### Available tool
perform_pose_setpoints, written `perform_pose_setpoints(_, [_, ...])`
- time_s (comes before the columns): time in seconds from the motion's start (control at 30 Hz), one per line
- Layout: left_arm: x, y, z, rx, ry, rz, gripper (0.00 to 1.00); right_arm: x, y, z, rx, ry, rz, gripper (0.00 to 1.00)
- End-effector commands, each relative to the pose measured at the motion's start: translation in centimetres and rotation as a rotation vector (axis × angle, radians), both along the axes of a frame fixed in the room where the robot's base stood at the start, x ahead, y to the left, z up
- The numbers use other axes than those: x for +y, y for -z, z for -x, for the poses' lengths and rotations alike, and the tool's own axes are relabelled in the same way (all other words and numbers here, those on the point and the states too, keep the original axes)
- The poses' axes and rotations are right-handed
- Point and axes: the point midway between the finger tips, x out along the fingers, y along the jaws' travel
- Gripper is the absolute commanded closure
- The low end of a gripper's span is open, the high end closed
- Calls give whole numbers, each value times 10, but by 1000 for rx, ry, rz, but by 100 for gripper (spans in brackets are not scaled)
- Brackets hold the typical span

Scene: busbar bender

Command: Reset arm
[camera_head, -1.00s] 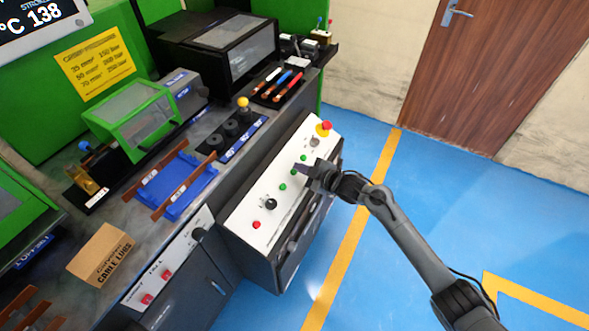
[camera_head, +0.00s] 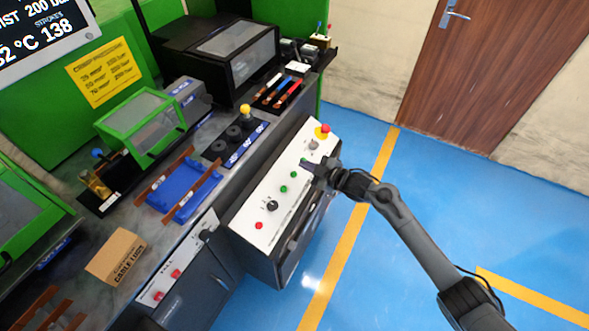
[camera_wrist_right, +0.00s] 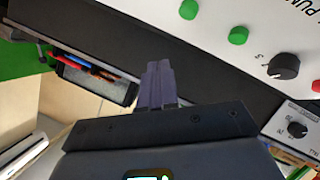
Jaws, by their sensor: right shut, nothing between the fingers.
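My right gripper (camera_head: 308,166) is over the upper part of the white control panel (camera_head: 262,208), near the green buttons. Its fingers are together with nothing between them, as the right wrist view (camera_wrist_right: 158,84) also shows. In that view the green buttons (camera_wrist_right: 238,36) and a black knob (camera_wrist_right: 284,66) lie beyond the fingertips, to the right. I cannot tell whether the fingertips touch the panel. The panel also carries a red button on yellow (camera_head: 322,132) at its far end. My left gripper is not in view.
The bench left of the panel holds a blue tray with copper bars (camera_head: 186,188), a green-framed machine (camera_head: 140,122), a cable-lug box (camera_head: 115,256) and a marker tray (camera_head: 277,90). The blue floor (camera_head: 400,270) to the right is open up to the wooden door (camera_head: 480,70).

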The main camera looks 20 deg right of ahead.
Motion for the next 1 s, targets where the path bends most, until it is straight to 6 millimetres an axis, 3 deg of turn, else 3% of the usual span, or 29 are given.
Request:
perform_pose_setpoints(0.47, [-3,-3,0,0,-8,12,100,-1,-1,1,2,0,0,100])
perform_pose_setpoints(0.67, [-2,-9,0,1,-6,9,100,1,23,19,49,-1,-3,100])
perform_pose_setpoints(0.77, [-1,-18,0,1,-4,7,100,8,53,45,112,-4,-15,100])
perform_pose_setpoints(0.87, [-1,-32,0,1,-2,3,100,26,86,90,191,-15,-46,100])
perform_pose_setpoints(1.0, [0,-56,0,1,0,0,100,63,97,163,264,-11,-115,100])
